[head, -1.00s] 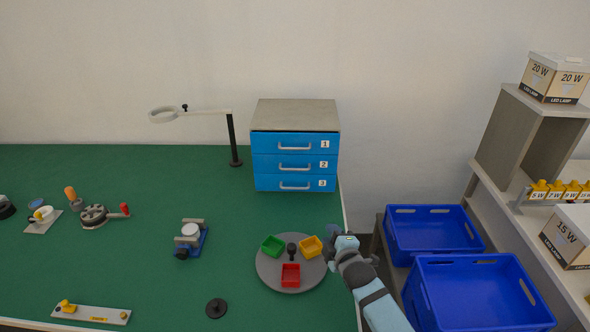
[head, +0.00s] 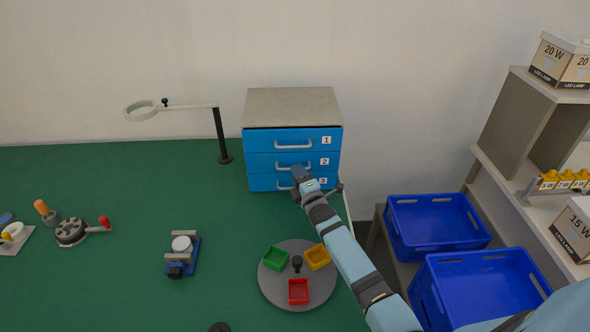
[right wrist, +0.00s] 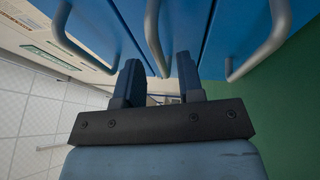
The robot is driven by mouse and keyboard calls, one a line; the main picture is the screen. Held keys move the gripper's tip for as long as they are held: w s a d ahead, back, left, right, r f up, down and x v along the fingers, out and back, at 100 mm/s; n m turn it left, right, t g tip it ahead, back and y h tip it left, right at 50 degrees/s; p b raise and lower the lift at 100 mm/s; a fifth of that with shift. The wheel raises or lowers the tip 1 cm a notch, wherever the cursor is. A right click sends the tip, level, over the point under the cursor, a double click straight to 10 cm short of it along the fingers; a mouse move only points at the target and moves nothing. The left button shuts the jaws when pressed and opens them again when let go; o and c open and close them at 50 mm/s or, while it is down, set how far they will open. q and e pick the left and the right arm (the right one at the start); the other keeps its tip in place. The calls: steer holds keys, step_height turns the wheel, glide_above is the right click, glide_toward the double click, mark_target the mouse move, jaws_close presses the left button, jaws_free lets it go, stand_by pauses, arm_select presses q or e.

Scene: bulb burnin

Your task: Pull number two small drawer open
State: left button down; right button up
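The blue number two drawer (head: 262,163) is the middle one of three in the small cabinet and looks shut. Its grey handle (head: 284,167) is partly covered by my right gripper (head: 299,172) in the head view. In the right wrist view my right gripper (right wrist: 158,78) has its two fingers apart, with the middle handle (right wrist: 152,35) reaching in between them. I cannot tell whether a finger touches the handle. My left gripper is in neither view.
Drawers one (head: 259,140) and three (head: 258,184) are shut above and below. A lamp post (head: 221,140) stands left of the cabinet. Blue crates (head: 438,243) stand at the right.

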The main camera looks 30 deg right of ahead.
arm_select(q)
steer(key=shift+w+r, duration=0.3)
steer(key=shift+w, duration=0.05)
arm_select(e)
steer(key=shift+w+r, duration=0.15)
steer(key=shift+w, duration=0.75)
jaws_close()
